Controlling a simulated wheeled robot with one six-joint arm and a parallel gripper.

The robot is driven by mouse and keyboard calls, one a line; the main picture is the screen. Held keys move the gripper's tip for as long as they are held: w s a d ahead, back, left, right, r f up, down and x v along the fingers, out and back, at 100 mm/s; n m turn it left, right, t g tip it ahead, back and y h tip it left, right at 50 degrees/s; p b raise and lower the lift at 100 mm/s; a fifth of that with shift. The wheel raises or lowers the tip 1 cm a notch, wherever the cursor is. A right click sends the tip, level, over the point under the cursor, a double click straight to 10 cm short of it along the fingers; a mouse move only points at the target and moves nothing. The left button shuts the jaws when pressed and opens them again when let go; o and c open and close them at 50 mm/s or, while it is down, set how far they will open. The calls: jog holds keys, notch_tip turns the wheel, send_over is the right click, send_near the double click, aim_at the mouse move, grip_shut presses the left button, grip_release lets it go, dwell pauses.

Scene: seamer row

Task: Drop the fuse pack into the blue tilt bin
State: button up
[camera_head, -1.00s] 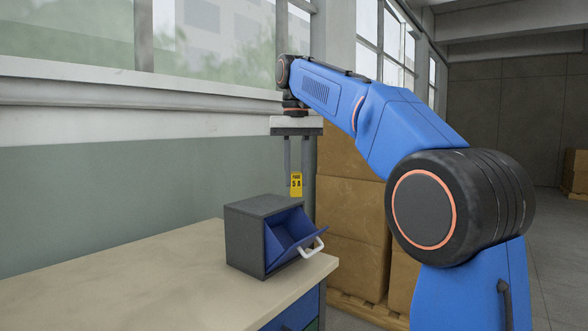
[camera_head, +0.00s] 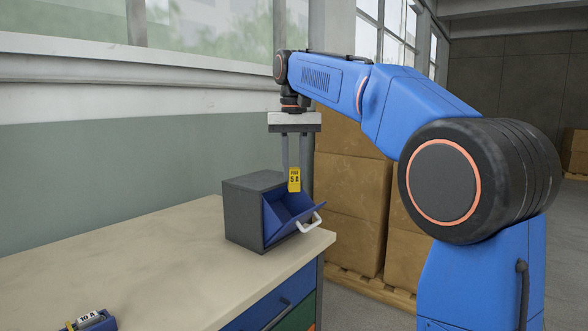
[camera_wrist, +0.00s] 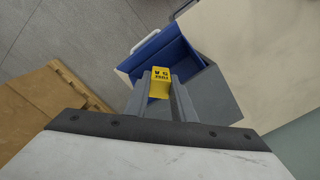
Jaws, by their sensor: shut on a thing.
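The yellow fuse pack (camera_head: 294,180), marked "5 A", hangs between the fingertips of my gripper (camera_head: 295,172), which is shut on it. In the wrist view the fuse pack (camera_wrist: 160,81) shows between the two grey fingers. The blue tilt bin (camera_head: 276,219) sits in a dark grey housing and is tilted open, with a white handle at its front. In the head view the pack is just above the bin's opening. In the wrist view the blue tilt bin (camera_wrist: 181,47) lies below and behind the pack. The bin's inner floor is largely hidden.
The bin stands near the right end of a pale worktop (camera_head: 150,265), with drawers below. A blue piece with a "10 A" label (camera_head: 89,318) lies at the worktop's near left. Cardboard boxes (camera_head: 350,180) are stacked on a pallet behind. The middle of the worktop is clear.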

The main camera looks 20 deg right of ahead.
jog(key=o, duration=1.1)
jog(key=shift+o, duration=0.2)
jog(key=shift+r, duration=0.1)
jog(key=shift+r, duration=3.65)
jog(key=shift+s+d+f, duration=0.1)
jog(key=shift+s, duration=0.15)
jog(key=s+d+f+n+t, duration=0.1)
jog(key=s+d+f+t, duration=0.1)
jog(key=s+f, duration=1.4)
jog(key=s+d+f+t, duration=0.2)
jog(key=s+d+f, duration=0.2)
jog(key=s+f, duration=1.2)
notch_tip(320, 180, down, 7)
jog(key=shift+s+d+r+n+t, duration=0.2)
jog(key=shift+s+d+n+t, duration=0.15)
jog(key=shift+d+n+t, duration=0.05)
